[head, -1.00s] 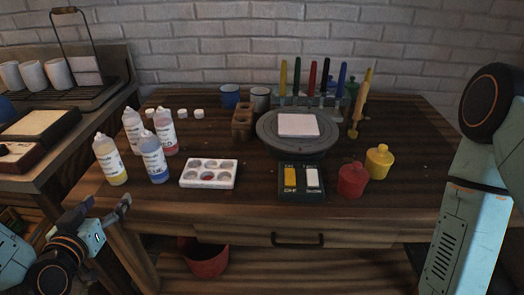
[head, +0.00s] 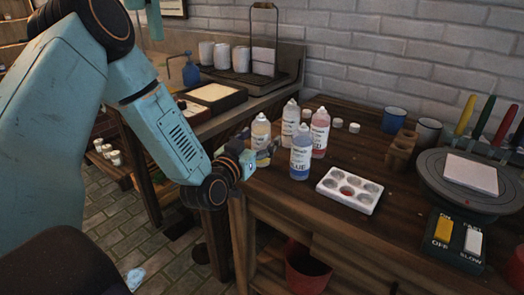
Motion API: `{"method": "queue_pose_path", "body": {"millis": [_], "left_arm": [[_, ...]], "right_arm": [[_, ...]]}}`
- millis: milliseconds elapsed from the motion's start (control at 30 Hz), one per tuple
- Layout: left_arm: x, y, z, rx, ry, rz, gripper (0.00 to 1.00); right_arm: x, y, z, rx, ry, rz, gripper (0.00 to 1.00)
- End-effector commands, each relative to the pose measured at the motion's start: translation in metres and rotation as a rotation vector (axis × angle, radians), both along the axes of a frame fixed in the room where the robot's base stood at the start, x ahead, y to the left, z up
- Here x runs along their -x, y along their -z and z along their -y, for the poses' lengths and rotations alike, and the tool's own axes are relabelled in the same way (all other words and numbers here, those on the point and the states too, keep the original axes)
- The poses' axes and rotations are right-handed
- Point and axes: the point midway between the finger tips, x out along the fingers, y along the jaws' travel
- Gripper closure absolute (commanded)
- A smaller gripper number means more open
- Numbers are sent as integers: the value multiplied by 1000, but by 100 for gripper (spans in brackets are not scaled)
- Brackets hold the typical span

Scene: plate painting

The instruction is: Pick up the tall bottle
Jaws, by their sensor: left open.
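Several white squeeze bottles of similar shape stand upright at the left end of the wooden table. They are a yellow-paint bottle (head: 260,130), a blue-paint bottle (head: 300,157), a red-paint bottle (head: 320,132) and another bottle (head: 291,117) behind, its paint colour hidden. None stands out clearly as the tall one. My left gripper (head: 257,152) is open at the table's left edge, close to the yellow bottle. My right gripper is not in view.
A white paint palette (head: 348,190) lies right of the blue bottle. A turntable (head: 436,188) with a white tile, a switch panel (head: 455,238), cups (head: 394,119) and a brown block (head: 401,150) are farther right. A side bench (head: 187,119) stands left across a gap.

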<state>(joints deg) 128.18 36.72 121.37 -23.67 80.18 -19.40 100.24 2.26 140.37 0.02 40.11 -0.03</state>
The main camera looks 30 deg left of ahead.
Motion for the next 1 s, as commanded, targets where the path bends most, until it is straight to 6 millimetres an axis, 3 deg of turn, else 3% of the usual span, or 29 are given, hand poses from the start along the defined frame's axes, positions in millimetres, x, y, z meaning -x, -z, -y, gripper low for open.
{"method": "queue_pose_path", "body": {"millis": [100, 333, 833, 1000], "left_arm": [[-10, 0, 1, -2, 3, 1, 28], [-13, -1, 0, 1, 1, 0, 28], [-12, -1, 0, 1, 2, 0, 70], [-12, -2, 0, 0, 1, 2, 70]], "right_arm": [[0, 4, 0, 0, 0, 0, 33], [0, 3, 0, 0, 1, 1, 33], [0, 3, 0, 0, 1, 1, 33], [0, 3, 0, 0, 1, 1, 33]]}}
